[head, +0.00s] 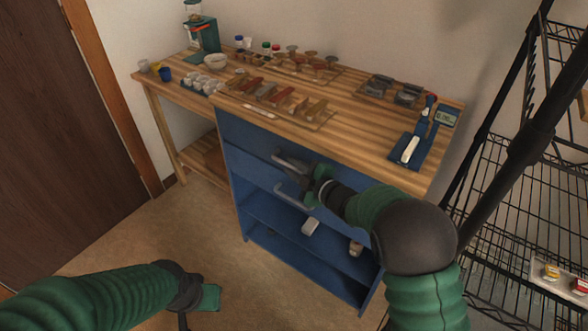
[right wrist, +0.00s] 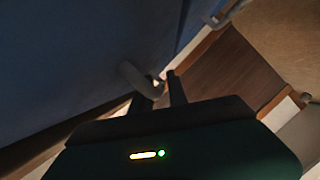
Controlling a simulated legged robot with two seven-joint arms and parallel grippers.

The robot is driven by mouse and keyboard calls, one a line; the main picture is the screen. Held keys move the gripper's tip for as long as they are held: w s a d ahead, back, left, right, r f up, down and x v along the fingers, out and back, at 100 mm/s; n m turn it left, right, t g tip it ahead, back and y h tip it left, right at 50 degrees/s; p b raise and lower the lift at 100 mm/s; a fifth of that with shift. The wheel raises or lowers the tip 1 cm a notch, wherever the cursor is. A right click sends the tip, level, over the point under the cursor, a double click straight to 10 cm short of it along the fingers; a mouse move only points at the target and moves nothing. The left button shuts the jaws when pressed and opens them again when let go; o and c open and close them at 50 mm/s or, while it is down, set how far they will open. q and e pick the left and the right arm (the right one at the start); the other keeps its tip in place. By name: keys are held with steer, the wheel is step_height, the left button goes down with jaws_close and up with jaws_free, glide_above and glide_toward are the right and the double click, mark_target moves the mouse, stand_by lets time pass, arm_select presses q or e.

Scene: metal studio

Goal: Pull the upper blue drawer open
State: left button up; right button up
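The blue drawer cabinet (head: 262,218) stands under the wooden worktop. The upper blue drawer (head: 245,163) looks closed and has a grey bar handle (head: 287,160). A second grey handle (head: 292,202) sits below it. My right gripper (head: 297,177) is at the cabinet front, close to the upper handle. In the right wrist view its two dark fingers (right wrist: 160,92) are apart, with a curved grey handle (right wrist: 133,75) at their tips. I cannot tell whether the handle lies between them. My left gripper (head: 190,305) is low at the bottom edge, partly cut off, away from the cabinet.
The worktop (head: 350,125) holds trays of tools, small jars and a blue stand with a display (head: 425,140). Open blue shelves below the drawers hold a few pale items (head: 310,226). A black wire rack (head: 510,190) stands at right. Floor left of the cabinet (head: 175,230) is clear.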

steer(key=shift+c, duration=0.4)
jaws_close()
steer(key=shift+s+f, duration=0.1)
stand_by(0.8)
